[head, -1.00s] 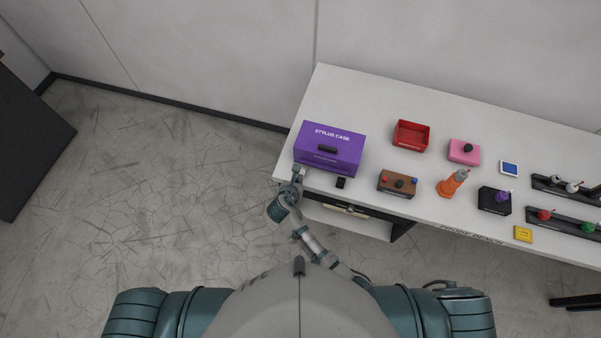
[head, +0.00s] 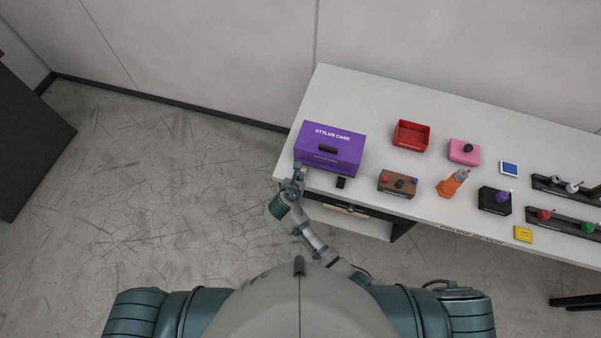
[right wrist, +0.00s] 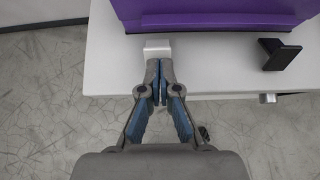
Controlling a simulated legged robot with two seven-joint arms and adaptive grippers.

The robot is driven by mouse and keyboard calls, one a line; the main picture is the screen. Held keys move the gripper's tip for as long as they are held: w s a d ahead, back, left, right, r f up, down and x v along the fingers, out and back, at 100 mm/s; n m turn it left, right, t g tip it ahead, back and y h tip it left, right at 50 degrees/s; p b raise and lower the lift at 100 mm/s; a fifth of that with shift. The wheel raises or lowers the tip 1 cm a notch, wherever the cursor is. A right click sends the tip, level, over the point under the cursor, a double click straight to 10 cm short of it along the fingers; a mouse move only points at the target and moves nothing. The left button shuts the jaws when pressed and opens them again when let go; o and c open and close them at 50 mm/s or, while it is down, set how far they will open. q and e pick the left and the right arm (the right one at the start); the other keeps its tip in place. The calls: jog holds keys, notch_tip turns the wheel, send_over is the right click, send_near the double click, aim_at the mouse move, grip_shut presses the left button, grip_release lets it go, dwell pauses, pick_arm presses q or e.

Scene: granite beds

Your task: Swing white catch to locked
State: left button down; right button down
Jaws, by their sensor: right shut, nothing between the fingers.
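A purple stylus case (head: 330,147) stands at the near left corner of the white table; its lower front also shows in the right wrist view (right wrist: 210,15). A small pale block (right wrist: 157,48), which looks like the white catch, lies at the case's front left, by the table edge. My right gripper (right wrist: 160,68) is shut and empty, its fingertips right at the near side of this block; whether they touch is hard to tell. In the head view my right gripper (head: 298,174) is small and largely covers the block. My left gripper is not in view.
A small black piece (head: 341,183) sits on the table right of the gripper. Open floor lies left of the table.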

jog(key=shift+w+d+f, duration=0.1)
jog(key=shift+w+f, duration=0.1)
jog(key=shift+w, duration=0.2)
jog(key=shift+r, duration=0.1)
dwell(0.3)
jog(key=shift+w+d+r+p, duration=0.15)
jog(key=shift+w+p, duration=0.2)
jog(key=shift+p, duration=0.25)
jog(key=shift+r, duration=0.1)
jog(key=shift+w+d+r+p, duration=0.15)
jog(key=shift+r+p, duration=0.15)
jog(key=shift+p, duration=0.3)
jog(key=shift+f, duration=0.1)
jog(key=shift+w, duration=0.1)
